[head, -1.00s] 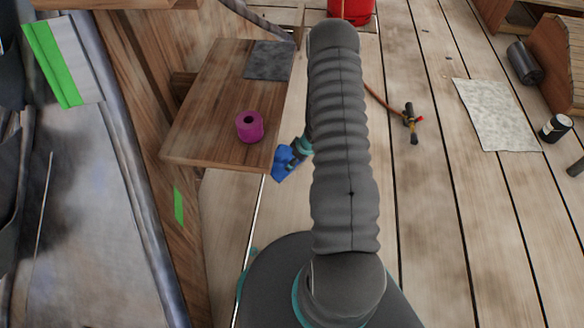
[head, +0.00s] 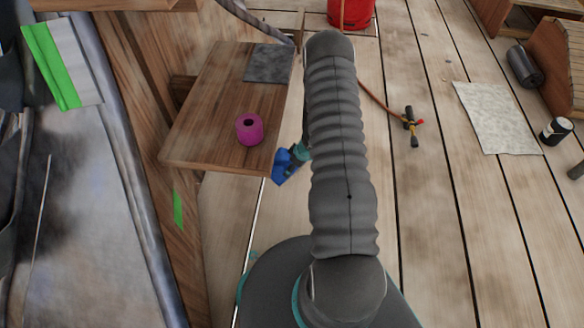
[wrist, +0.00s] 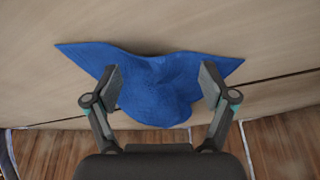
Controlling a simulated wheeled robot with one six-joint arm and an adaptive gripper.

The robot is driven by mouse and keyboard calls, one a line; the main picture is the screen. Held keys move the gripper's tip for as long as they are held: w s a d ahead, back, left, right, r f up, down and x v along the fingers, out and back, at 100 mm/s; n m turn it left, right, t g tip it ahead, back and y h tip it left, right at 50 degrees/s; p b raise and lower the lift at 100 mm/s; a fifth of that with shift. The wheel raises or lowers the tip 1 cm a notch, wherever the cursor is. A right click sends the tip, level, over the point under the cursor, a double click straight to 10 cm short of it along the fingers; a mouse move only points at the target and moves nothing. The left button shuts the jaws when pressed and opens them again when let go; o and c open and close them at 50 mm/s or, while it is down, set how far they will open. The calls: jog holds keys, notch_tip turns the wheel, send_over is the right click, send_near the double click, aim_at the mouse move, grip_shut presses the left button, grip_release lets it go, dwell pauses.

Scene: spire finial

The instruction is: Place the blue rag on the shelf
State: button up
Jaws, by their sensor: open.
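The blue rag (wrist: 158,88) lies crumpled on the plank floor in the wrist view, with a raised middle and pointed corners spread left and right. My gripper (wrist: 160,85) is open, with one finger on each side of the rag's raised middle. I cannot tell whether the fingers touch it. In the head view a small part of the rag (head: 279,165) shows just off the shelf's right edge, and my arm hides most of my gripper. The wooden shelf (head: 205,130) is left of my arm.
A magenta roll (head: 249,130) and a dark grey sheet (head: 269,63) are on the shelf. A red bucket (head: 350,12) stands behind. A hose with a valve (head: 411,125), a pale sheet (head: 495,117) and a dark jar (head: 556,130) lie on the floor to the right.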

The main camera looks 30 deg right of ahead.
jog(key=shift+w+f, duration=0.1)
jog(key=shift+f, duration=0.25)
jog(key=shift+c, duration=0.3)
jog(key=c, duration=0.5)
jog(key=shift+c, duration=0.2)
jog(key=shift+r, duration=0.1)
jog(key=shift+r+p, duration=0.35)
jog(key=shift+p, duration=0.1)
jog(key=shift+c, duration=0.7)
notch_tip(320, 180, up, 3)
jog(key=p, duration=0.3)
grip_shut()
notch_tip(320, 180, up, 8)
jog(key=p, duration=0.8)
jog(key=shift+p, duration=0.35)
